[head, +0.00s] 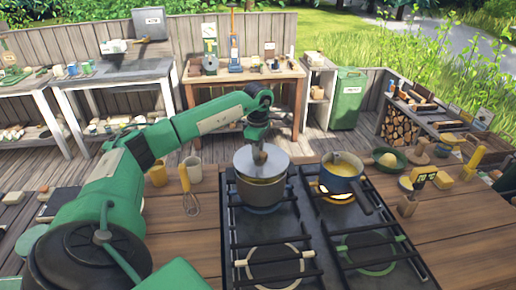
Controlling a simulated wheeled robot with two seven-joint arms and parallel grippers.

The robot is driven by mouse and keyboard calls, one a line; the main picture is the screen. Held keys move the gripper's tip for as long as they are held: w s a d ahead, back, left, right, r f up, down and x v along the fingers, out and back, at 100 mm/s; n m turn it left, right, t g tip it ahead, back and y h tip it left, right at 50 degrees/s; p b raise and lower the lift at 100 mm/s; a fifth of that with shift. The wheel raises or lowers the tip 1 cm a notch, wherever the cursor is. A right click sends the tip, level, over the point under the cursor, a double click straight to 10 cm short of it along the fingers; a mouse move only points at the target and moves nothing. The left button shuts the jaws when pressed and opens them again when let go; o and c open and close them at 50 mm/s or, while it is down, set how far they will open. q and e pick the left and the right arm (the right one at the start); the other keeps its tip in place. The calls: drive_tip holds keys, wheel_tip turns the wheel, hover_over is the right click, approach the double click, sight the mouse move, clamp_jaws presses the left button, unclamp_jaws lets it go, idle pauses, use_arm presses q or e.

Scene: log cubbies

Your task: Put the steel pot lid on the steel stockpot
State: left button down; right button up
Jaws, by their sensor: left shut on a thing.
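The steel pot lid (275,166) is a round grey disc over the steel stockpot (262,195), which stands on the back left burner of the black stove. My left gripper (259,148) reaches down from above and is shut on the lid's knob. The lid looks about level and covers most of the pot's opening from this view. A yellowish band shows just under the lid's front edge. I cannot tell whether the lid touches the pot's rim. My right gripper is not in view.
A blue saucepan (343,170) with yellow contents sits on the back right burner, its handle toward the front right. The front burners (275,262) are empty. Bowls and small items lie at right.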

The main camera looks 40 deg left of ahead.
use_arm(q)
drive_tip(key=shift+f+b, duration=0.3)
drive_tip(key=shift+f, duration=0.4)
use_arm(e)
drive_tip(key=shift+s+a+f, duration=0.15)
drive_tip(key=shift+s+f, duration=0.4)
use_arm(q)
drive_tip(key=shift+f, duration=0.15)
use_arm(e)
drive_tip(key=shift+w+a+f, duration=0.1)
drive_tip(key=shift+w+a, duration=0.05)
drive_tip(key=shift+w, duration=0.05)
use_arm(q)
drive_tip(key=shift+f, duration=0.1)
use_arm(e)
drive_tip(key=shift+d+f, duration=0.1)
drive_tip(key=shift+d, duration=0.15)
use_arm(q)
drive_tip(key=shift+f+b, duration=0.15)
drive_tip(key=shift+b, duration=0.2)
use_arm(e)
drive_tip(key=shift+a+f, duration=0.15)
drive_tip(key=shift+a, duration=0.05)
use_arm(q)
drive_tip(key=shift+f, duration=0.35)
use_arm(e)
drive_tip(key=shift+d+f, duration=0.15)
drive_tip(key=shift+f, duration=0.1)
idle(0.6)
